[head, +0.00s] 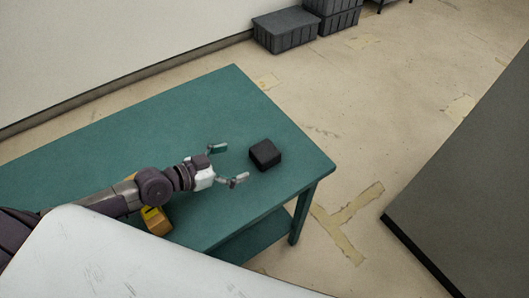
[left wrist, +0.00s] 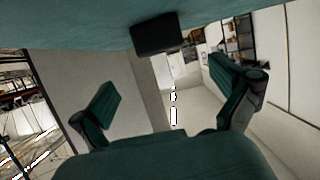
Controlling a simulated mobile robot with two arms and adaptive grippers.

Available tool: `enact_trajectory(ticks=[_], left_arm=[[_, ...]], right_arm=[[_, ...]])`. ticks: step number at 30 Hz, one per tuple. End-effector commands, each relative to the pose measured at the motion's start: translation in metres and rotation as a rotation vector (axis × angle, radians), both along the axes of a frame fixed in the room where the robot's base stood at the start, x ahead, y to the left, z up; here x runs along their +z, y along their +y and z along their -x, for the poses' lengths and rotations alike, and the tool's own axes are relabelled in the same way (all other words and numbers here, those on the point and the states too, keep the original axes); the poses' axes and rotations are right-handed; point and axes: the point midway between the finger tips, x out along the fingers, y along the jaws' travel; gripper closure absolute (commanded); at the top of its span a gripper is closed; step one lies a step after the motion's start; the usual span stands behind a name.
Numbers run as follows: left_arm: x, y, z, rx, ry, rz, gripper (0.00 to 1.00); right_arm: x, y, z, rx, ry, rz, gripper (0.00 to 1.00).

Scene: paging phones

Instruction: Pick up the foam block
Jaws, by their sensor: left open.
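The foam block (head: 265,155) is a small black block on the green table (head: 240,95), near its right end. My left gripper (head: 228,165) is open and empty over the table. Its fingers point toward the block, which lies just beyond the fingertips, apart from them. In the left wrist view the block (left wrist: 157,35) shows at the top, above and between the two spread fingers of the left gripper (left wrist: 168,95). My right gripper is in neither view.
A yellow phone-like object (head: 156,220) lies on the table beside my left arm, partly hidden by it. Grey crates (head: 285,30) stand on the floor by the wall. A dark grey panel (head: 470,170) stands at the right. The table around the block is clear.

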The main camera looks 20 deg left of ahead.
Motion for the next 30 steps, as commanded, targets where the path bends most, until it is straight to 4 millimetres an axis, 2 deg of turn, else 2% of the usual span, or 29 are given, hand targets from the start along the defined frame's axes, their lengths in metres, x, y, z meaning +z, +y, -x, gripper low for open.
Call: enact_trajectory(ticks=[1,5,14,17,21,30], left_arm=[[0.001,-0.007,-0.009,0.002,-0.005,0.006,0.0],[-0.008,-0.018,-0.023,0.0,-0.002,0.003,0.0],[-0.012,-0.034,-0.043,-0.002,-0.001,0.003,0.0],[-0.015,-0.044,-0.055,-0.001,0.0,0.003,0.0],[-0.023,-0.053,-0.067,-0.002,0.001,0.001,0.0],[-0.026,-0.055,-0.069,-0.003,0.001,-0.001,0.02]], right_arm=[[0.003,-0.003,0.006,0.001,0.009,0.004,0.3],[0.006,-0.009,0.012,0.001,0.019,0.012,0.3],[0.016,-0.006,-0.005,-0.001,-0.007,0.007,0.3],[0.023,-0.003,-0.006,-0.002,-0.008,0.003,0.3],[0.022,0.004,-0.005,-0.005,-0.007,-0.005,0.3],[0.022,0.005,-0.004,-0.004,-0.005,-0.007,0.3]])
